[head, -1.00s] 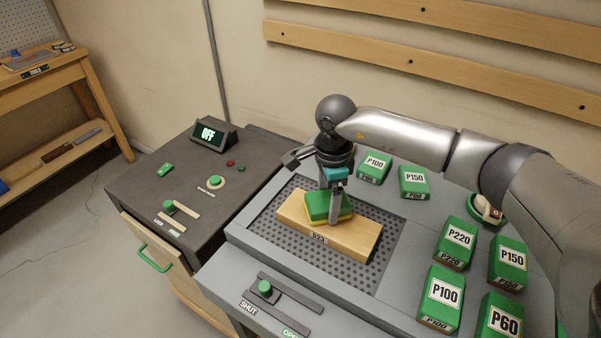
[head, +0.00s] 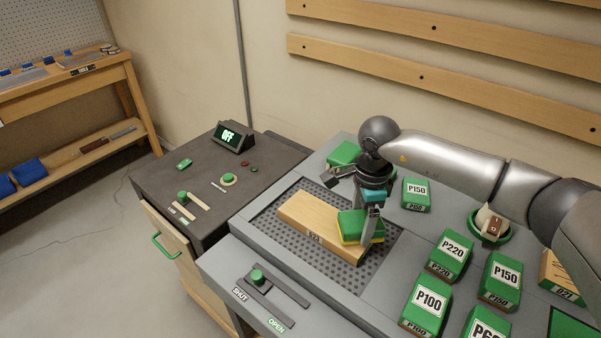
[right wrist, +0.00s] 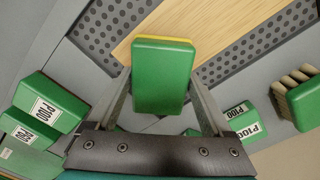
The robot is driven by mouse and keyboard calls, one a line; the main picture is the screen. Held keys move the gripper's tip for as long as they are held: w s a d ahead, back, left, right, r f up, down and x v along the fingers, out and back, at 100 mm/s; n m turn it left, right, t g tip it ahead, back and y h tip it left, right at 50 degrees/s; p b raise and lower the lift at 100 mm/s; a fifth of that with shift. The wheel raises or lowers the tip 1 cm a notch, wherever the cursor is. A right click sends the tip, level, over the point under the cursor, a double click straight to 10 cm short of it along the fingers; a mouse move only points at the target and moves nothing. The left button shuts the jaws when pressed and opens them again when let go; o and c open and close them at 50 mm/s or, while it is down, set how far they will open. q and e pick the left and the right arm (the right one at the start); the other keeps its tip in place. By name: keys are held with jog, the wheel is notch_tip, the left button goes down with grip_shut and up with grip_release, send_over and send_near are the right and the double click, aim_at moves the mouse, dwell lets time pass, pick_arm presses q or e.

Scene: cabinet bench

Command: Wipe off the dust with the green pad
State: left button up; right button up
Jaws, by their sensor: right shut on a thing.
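The green pad (head: 352,226) has a yellow underside and sits at the right end of the wooden board (head: 308,218). My right gripper (head: 368,228) is shut on the pad, with a finger on each side of it. The pad also shows between the fingers in the right wrist view (right wrist: 162,78), over the wood. The board lies on the perforated grey panel (head: 375,268). No dust can be made out on the visible wood. My left gripper is not in view.
A slider with a green knob (head: 257,278) is at the front. A display reading OFF (head: 229,137) stands on the left cabinet.

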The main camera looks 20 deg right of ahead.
jog(key=shift+s+d, duration=0.25)
jog(key=shift+s, duration=0.05)
notch_tip(320, 180, up, 3)
jog(key=shift+d+f+p, duration=0.1)
jog(key=shift+p, duration=0.6)
jog(key=shift+r+p, duration=0.5)
jog(key=shift+r, duration=0.15)
jog(key=shift+r+p, duration=1.3)
jog(key=shift+r, duration=0.75)
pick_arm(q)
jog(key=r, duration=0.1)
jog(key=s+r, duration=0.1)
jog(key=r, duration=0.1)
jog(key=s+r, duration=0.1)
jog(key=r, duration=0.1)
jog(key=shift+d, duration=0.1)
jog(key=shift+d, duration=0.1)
